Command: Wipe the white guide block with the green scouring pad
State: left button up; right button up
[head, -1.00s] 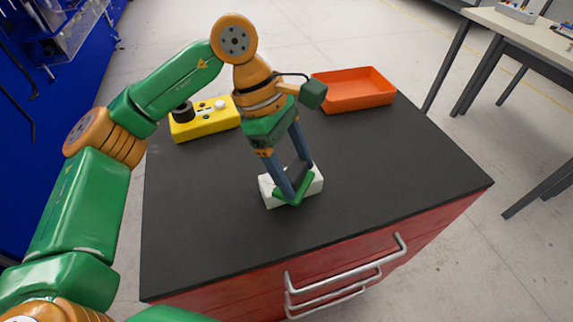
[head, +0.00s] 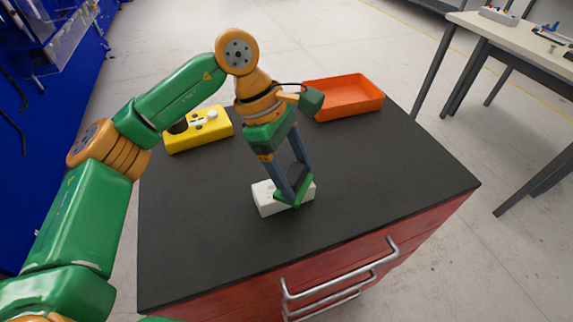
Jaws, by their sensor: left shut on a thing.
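The white guide block (head: 264,199) lies on the dark top of the red cabinet, near the middle of the head view. My left gripper (head: 293,187) points down over it and is shut on the green scouring pad (head: 294,203). The pad sits tilted at the block's right part and looks to be touching its top. A dark patch shows between the fingers above the pad. The pad and fingers hide part of the block's top. The block's left end is bare. My right gripper is not in view.
A yellow box (head: 208,136) with knobs stands at the back left of the cabinet top (head: 390,190). An orange tray (head: 345,100), which looks empty, stands at the back right. The right and front parts of the top are clear. A separate table (head: 540,50) stands far right.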

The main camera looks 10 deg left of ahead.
aim_at(297, 175)
pick_arm(q)
jog(key=shift+s+d+f, duration=0.15)
jog(key=shift+s+d, duration=0.05)
jog(key=shift+s, duration=0.25)
jog(key=r+p, duration=0.5)
jog(key=r, duration=0.2)
jog(key=shift+w+p, duration=0.2)
jog(key=shift+p, duration=0.2)
notch_tip(297, 175, up, 2)
jog(key=shift+r+p, duration=0.2)
jog(key=shift+p, duration=0.75)
jog(key=shift+s+f, duration=0.1)
